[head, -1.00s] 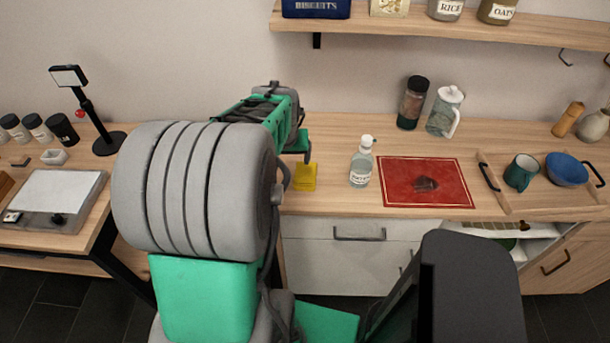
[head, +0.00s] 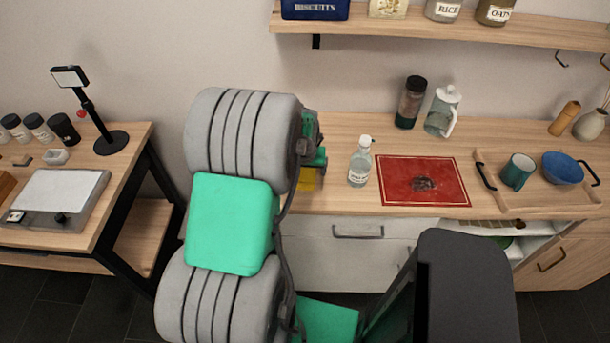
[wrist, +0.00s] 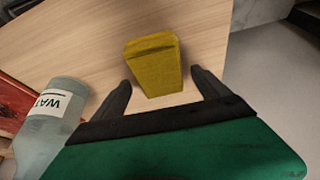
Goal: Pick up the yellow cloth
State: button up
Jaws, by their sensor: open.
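The yellow cloth (wrist: 153,64) is a folded block lying on the wooden counter near its edge. In the wrist view it lies ahead of my open gripper (wrist: 162,84), its near end between the two dark fingertips, with nothing held. In the head view my arm hides most of the cloth (head: 307,180); a yellow part shows just below the green end of my gripper (head: 316,158). I cannot tell how high the fingers are above the counter.
A clear labelled bottle (head: 360,163) stands just right of the cloth; it also shows in the wrist view (wrist: 50,122). A red mat (head: 448,173) with a dark lump (head: 424,184) lies farther right. A tray (head: 505,202) holds a mug and blue bowl.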

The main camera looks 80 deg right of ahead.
jog(key=shift+f, duration=0.25)
jog(key=shift+c, duration=0.3)
jog(key=c, duration=1.4)
